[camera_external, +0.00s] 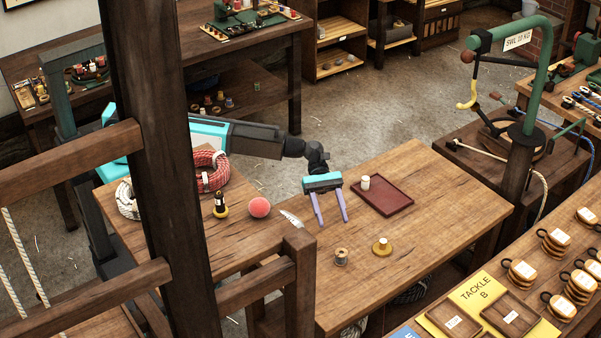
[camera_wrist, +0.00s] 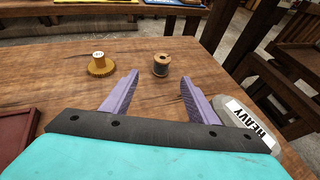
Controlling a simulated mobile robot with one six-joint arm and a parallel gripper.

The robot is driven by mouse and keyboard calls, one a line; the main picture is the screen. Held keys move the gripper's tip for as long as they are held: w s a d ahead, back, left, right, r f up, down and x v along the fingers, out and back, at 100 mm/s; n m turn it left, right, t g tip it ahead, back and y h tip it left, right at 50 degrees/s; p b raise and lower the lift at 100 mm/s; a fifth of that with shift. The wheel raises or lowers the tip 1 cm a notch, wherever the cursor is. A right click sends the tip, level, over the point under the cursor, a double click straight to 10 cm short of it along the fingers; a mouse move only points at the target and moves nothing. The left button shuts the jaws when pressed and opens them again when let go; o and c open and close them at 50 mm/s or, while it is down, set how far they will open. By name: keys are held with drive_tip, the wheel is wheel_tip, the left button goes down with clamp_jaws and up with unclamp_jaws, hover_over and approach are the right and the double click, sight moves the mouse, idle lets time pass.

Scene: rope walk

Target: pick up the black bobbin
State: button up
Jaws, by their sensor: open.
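A wooden spool wound with dark, nearly black thread, which looks like the black bobbin (camera_wrist: 161,66), stands upright on the wooden table (camera_external: 420,210). It also shows in the external view (camera_external: 341,257), near the table's front edge. My gripper (camera_external: 333,222) is open and empty above the table, with its two purple fingers apart and pointing down. In the wrist view the bobbin stands beyond the fingertips (camera_wrist: 159,77), roughly in line with the gap between them. No contact with it shows.
A yellow-based, white-topped piece (camera_external: 382,247) stands close to the bobbin. A dark red tray (camera_external: 383,196) with a white cylinder (camera_external: 365,183) lies behind.

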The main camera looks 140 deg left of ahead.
sight(339, 249)
drive_tip(key=shift+w, duration=0.1)
drive_tip(key=p+x, duration=0.1)
drive_tip(key=x, duration=0.7)
drive_tip(key=shift+w+d+f, duration=0.1)
drive_tip(key=shift+w+d, duration=0.05)
drive_tip(key=shift+w, duration=0.1)
drive_tip(key=shift+d+p+x, duration=0.1)
drive_tip(key=shift+p+x, duration=0.4)
drive_tip(key=shift+x, duration=0.8)
drive_tip(key=shift+d+p+x, duration=0.15)
drive_tip(key=shift+p+x, duration=0.3)
drive_tip(key=shift+x, duration=0.85)
drive_tip(key=shift+s, duration=0.15)
drive_tip(key=shift+c, duration=0.2)
drive_tip(key=c, duration=1.1)
